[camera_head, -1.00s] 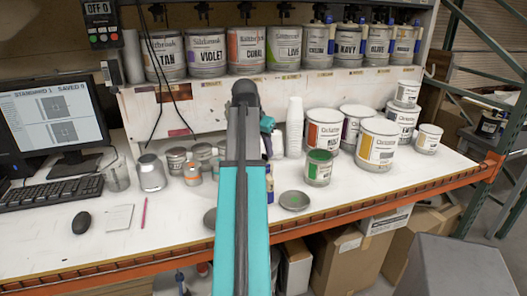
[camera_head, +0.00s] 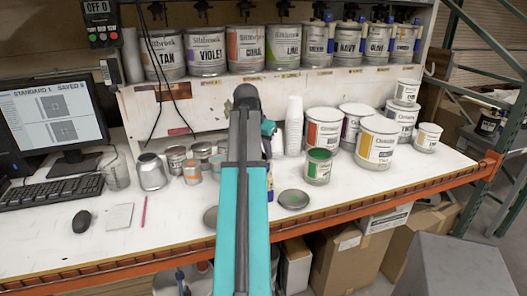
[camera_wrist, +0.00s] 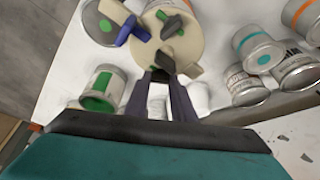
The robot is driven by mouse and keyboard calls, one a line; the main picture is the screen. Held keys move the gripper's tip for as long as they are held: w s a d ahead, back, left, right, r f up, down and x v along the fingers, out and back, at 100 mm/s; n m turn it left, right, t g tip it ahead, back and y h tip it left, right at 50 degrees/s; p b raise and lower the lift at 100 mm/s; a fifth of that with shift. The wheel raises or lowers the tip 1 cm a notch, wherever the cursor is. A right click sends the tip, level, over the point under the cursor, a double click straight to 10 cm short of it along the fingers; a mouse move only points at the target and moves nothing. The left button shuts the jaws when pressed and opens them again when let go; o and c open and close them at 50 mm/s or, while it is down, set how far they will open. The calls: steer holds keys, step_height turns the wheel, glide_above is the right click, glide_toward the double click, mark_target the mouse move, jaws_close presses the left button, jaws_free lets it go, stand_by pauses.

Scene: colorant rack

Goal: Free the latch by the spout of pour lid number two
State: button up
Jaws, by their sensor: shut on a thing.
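A cream round pour lid (camera_wrist: 183,50) with green marks shows at the top middle of the wrist view. A cream tab (camera_wrist: 192,71) sticks out from its near edge. A blue lever part (camera_wrist: 131,29) with a cream end lies at its left. My gripper (camera_wrist: 164,66) reaches the lid's near edge beside the tab, its dark fingers shut on a small part there. The fingertips hide most of that part, so its shape and the latch's position are unclear. No number is readable on the lid. In the head view my own arm hides the gripper and most of the lid.
A white can with a green label (camera_head: 318,167) and larger cans (camera_head: 376,143) stand to the right on the bench. Small tins (camera_head: 192,172) stand to the left. White cups (camera_head: 294,126) stand behind.

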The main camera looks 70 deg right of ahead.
steer(key=shift+s+n, duration=0.1)
steer(key=shift+n, duration=0.4)
jaws_close()
steer(key=n+t+p, duration=0.1)
steer(key=n, duration=0.1)
steer(key=n+t+p, duration=0.1)
steer(key=n, duration=0.1)
steer(key=shift+s+n, duration=0.2)
steer(key=shift+n, duration=0.2)
steer(key=shift+d+n+t+y+p, duration=0.1)
steer(key=shift+n+t+y+p, duration=0.25)
steer(key=shift+n, duration=0.85)
steer(key=shift+n+t+y+p, duration=0.15)
steer(key=shift+n+t+p, duration=0.25)
steer(key=shift+n, duration=0.8)
steer(key=o, duration=0.8)
jaws_free()
steer(key=shift+r, duration=0.1)
